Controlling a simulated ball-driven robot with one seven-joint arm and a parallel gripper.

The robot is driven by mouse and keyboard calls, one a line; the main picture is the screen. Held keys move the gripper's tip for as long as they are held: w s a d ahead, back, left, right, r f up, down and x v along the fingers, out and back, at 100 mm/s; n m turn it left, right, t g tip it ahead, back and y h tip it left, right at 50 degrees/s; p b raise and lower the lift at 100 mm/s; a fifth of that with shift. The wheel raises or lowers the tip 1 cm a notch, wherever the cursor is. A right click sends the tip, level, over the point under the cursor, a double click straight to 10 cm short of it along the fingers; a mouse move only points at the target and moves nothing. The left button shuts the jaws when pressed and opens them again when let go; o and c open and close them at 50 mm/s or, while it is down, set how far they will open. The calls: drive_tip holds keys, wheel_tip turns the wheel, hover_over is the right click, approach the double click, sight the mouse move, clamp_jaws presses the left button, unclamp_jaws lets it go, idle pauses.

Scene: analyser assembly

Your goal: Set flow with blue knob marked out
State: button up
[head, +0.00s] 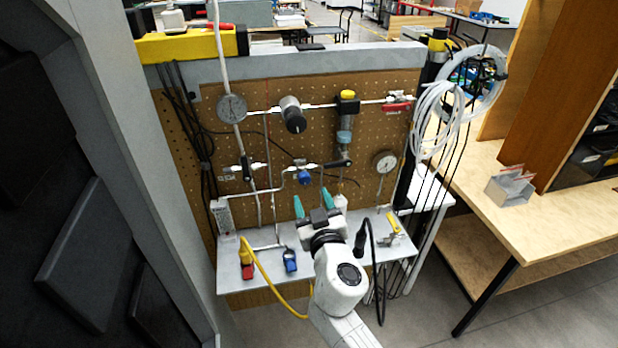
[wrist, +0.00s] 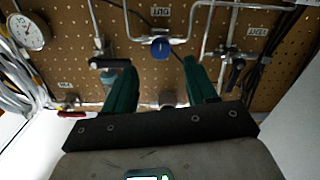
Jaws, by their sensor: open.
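The blue knob (head: 304,178) is mounted on thin metal tubing in the middle of the brown pegboard. In the wrist view the blue knob (wrist: 160,46) lies beyond and roughly between my fingertips, beside a small white label (wrist: 160,11) that reads OUT upside down. My gripper (head: 313,202) has two teal fingers pointing at the board, just below the knob in the head view. In the wrist view my gripper (wrist: 160,68) is open with nothing between its fingers. The fingers look apart from the knob; the exact gap cannot be told.
A black-handled valve (head: 332,165) sits right of the knob, another (head: 247,168) to its left. A dial gauge (head: 384,162) hangs at right. Red (head: 247,271) and blue (head: 290,261) fittings stand on the shelf (head: 330,270) below. Coiled hoses (head: 437,120) hang at the board's right edge.

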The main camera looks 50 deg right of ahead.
sight(305, 181)
drive_tip(key=p+x, duration=0.1)
drive_tip(key=x, duration=0.6)
drive_tip(key=c, duration=1.1)
